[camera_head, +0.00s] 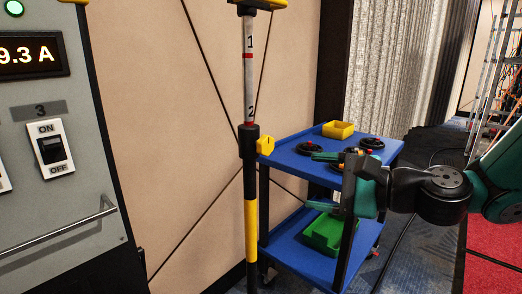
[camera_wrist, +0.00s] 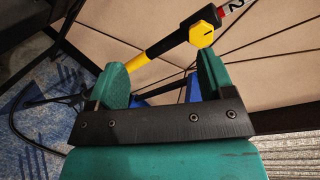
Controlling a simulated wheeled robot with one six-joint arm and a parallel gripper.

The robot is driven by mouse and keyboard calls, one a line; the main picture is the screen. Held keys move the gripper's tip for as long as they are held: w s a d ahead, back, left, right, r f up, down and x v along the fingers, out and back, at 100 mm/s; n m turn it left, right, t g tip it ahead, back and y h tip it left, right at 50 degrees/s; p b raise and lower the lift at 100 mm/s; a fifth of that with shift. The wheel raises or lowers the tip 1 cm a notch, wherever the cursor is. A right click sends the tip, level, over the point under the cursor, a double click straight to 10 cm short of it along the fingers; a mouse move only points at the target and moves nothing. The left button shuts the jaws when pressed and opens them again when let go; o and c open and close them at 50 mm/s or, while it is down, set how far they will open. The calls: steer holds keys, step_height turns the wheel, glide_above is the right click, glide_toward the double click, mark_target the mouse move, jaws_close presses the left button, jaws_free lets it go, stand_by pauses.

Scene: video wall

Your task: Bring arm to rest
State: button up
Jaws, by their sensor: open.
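My green-fingered gripper (camera_head: 322,181) is at the right of the head view, at the end of my arm, which comes in from the right edge. Its fingers point left toward a black, yellow and white pole (camera_head: 251,215) and are apart from it. In the wrist view the two fingers of my gripper (camera_wrist: 160,65) stand wide apart with nothing held between them. The pole (camera_wrist: 150,52) shows beyond them, with a yellow knob (camera_wrist: 202,35) on it. In the head view, my gripper hides part of the blue cart.
The blue two-shelf cart (camera_head: 295,160) stands behind my gripper, with a yellow bin (camera_head: 338,130), dark round items and a green bin (camera_head: 324,233). A grey switch panel (camera_head: 85,215) is at left. A ladder (camera_head: 488,80) and red floor (camera_head: 495,240) lie right.

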steer(key=s+a+f+n+g+h, duration=0.2)
steer(key=s+n+g, duration=0.2)
steer(key=s+n, duration=0.2)
steer(key=s+a+f+n+g+h, duration=0.1)
steer(key=s+a+n+g+h, duration=0.15)
steer(key=s+n, duration=0.4)
steer(key=s+d+f+n+g+h, duration=0.1)
steer(key=s+d+n+g+h, duration=0.2)
steer(key=s+d+n+h, duration=0.35)
step_height(320, 180, up, 15)
steer(key=s+y+p, duration=0.1)
steer(key=p, duration=1.4)
steer(key=shift+n, duration=0.3)
steer(key=shift+f+t, duration=0.15)
steer(key=shift+t, duration=0.1)
steer(key=shift+c, duration=0.4)
